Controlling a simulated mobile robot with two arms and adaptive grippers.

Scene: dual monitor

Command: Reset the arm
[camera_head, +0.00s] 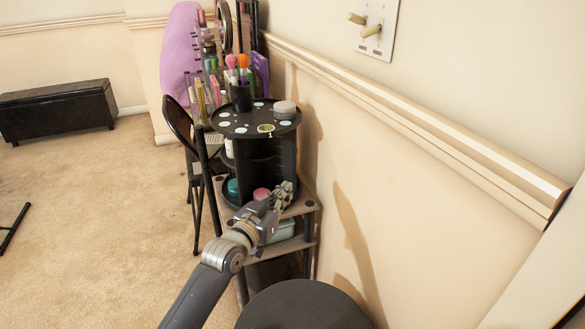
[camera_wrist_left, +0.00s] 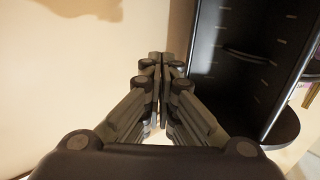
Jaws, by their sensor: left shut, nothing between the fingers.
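My left gripper (camera_head: 284,192) reaches in from the bottom of the head view, in front of a black tiered organizer (camera_head: 262,160). In the left wrist view the gripper (camera_wrist_left: 162,58) has its two fingers together, with nothing seen between them. There the organizer's dark side and shelf (camera_wrist_left: 245,60) stand close to the right of the fingers, and a pale wall (camera_wrist_left: 60,80) is to the left. I cannot tell whether the gripper touches the organizer. My right gripper is in neither view.
The organizer stands on a small shelf unit (camera_head: 300,206) against the wall, with brushes and bottles around its top. A dark round surface (camera_head: 300,306) is at the bottom. A black bench (camera_head: 58,110) stands at the back left. Carpet (camera_head: 110,210) on the left is mostly clear.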

